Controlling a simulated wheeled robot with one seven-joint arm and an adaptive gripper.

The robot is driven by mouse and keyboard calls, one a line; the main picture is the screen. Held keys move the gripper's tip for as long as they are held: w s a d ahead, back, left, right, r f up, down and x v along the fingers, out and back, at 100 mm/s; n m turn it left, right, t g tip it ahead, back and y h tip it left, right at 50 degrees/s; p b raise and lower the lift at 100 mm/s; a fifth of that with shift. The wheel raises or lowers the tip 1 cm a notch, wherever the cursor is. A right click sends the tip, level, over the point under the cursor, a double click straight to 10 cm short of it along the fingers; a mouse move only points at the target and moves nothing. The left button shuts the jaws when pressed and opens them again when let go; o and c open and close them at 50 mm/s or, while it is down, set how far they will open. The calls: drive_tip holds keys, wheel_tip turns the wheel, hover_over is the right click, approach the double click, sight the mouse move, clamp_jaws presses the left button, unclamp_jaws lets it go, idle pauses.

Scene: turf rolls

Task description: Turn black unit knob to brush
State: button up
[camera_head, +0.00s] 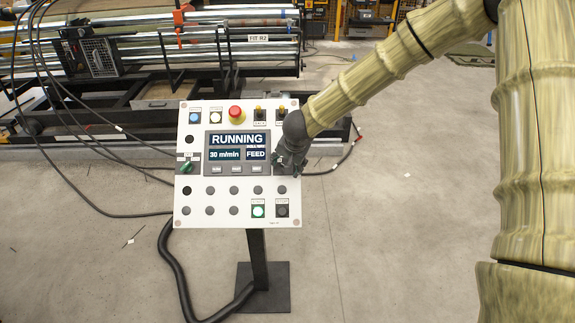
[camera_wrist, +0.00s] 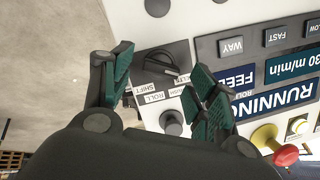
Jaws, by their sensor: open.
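The black unit knob (camera_wrist: 165,63) is on a grey label plate at the panel's edge in the wrist view. Small upside-down labels lie beside it; I read SHIFT and ROLL, and one partly hidden label. Its exact pointing direction is hard to tell. My gripper (camera_wrist: 160,62) is open, with a green-padded finger on either side of the knob. I cannot tell whether either finger touches it. In the head view my gripper (camera_head: 289,160) is at the right edge of the white control panel (camera_head: 222,220) and hides the knob.
The panel has a display (camera_head: 237,147) reading RUNNING, 30 m/min and FEED. A red mushroom button (camera_head: 236,114) is at its top, a green knob (camera_head: 187,168) at its left. A lit green button (camera_head: 258,211) is below. A roller machine (camera_head: 140,60) stands behind.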

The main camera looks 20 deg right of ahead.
drive_tip(key=shift+x, duration=0.8)
drive_tip(key=c, duration=1)
